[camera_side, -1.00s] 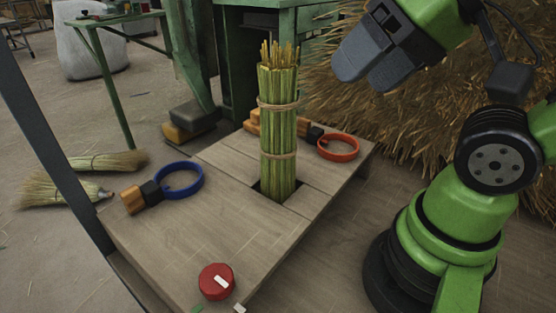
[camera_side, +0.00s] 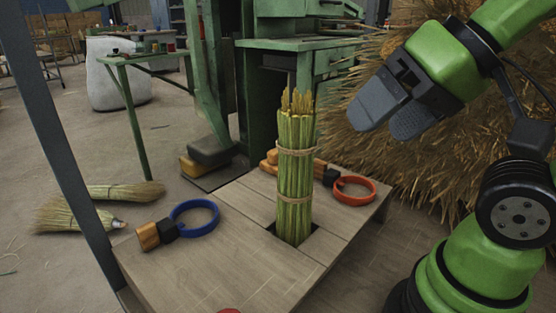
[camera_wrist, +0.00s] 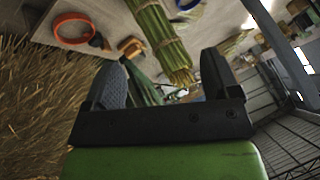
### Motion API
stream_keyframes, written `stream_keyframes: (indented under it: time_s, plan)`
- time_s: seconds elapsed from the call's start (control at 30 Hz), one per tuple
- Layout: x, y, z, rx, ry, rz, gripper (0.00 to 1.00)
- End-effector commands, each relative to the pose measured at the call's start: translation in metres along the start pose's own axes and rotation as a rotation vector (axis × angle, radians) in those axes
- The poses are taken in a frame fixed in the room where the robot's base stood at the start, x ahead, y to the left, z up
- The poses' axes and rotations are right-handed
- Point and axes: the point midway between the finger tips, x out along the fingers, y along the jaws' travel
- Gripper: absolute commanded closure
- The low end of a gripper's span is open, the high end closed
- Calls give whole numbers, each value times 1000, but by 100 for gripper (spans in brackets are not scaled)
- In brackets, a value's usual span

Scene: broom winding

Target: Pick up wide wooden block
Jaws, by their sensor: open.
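Two ring tools with wooden parts lie on the wooden worktable (camera_side: 230,262). On the left, a blue ring (camera_side: 194,217) joins a black piece and a short orange-brown wooden block (camera_side: 147,236). On the right, a red-orange ring (camera_side: 355,191) joins a black piece and wooden parts (camera_side: 270,160), partly hidden behind an upright bundle of green stalks (camera_side: 294,175). I cannot tell which wooden part is the wide block. My gripper (camera_side: 392,116) is open and empty, high above the right side. In the wrist view, a wooden part (camera_wrist: 130,45) shows beyond the left finger.
The bound bundle stands upright in a square opening in the table. A large straw pile (camera_side: 345,100) is behind on the right. A green machine (camera_side: 270,90) stands behind the table. A red knob is cut off at the bottom. The table's front is clear.

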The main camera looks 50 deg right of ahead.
Motion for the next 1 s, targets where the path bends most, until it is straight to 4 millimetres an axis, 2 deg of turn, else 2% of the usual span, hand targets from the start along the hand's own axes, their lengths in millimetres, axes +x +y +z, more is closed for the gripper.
stream_keyframes:
  time_s: [0.03,0.07,0.37,0.57,0.6,0.77,1.0]
  plan:
    - [0,0,0,0,0,0,7]
    - [0,0,0,0,0,0,0]
    - [-4,-2,-3,0,2,-2,0]
    - [-34,-16,-22,-2,6,-3,0]
    - [-43,-20,-27,-1,8,-3,0]
    - [-45,-28,-67,-64,-34,49,0]
    - [-37,-33,-141,-172,-104,126,0]
